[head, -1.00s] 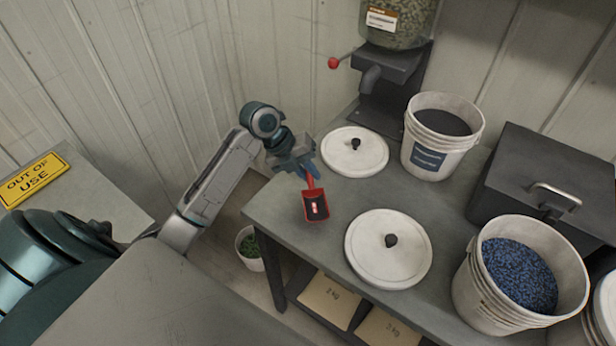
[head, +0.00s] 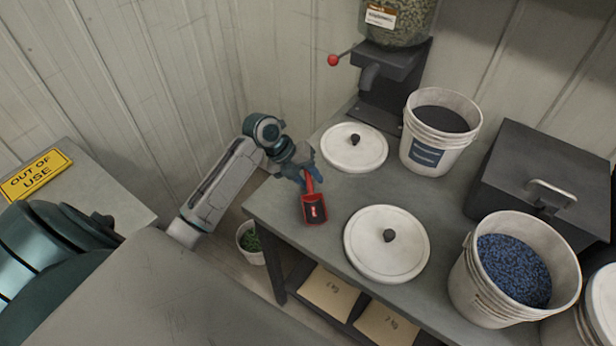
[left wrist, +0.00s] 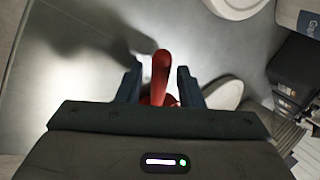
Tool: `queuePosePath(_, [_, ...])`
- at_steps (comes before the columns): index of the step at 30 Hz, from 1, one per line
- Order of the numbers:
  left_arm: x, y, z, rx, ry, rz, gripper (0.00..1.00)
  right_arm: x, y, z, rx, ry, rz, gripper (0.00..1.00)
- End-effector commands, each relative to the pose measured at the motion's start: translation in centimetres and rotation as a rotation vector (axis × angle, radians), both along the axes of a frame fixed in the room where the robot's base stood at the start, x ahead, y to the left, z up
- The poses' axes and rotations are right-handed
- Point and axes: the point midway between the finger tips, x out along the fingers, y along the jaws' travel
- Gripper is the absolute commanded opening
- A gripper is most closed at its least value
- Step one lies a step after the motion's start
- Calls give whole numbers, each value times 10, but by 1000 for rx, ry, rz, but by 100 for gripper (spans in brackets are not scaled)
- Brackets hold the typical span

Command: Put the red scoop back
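The red scoop (head: 314,209), with a dark inside and a small pale label, is at the left edge of the grey bench (head: 345,195). Whether it rests on the bench is unclear. My left gripper (head: 308,180) is at its handle end. In the left wrist view the red handle (left wrist: 160,75) is between the two fingers of my left gripper (left wrist: 160,82), with a visible gap on each side. The fingers look open around it. The scoop's bowl is mostly hidden there. My right gripper is not in view.
Two white lids (head: 386,244) (head: 354,148) lie on the bench. A dark-filled bucket (head: 425,158), a bucket of blue seed (head: 468,290) and a dark box (head: 535,170) stand right. A seed dispenser (head: 390,85) is behind. A small bucket (head: 250,256) sits below, left.

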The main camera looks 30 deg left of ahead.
Motion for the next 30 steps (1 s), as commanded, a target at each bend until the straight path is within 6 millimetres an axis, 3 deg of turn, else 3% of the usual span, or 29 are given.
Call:
queuePosePath(8, [-3,8,11,4,-1,-1,35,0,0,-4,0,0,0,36])
queuePosePath(21, [-24,44,79,6,-1,0,35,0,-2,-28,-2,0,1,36])
queuePosePath(30, [-30,55,102,1,0,0,35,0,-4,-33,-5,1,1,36])
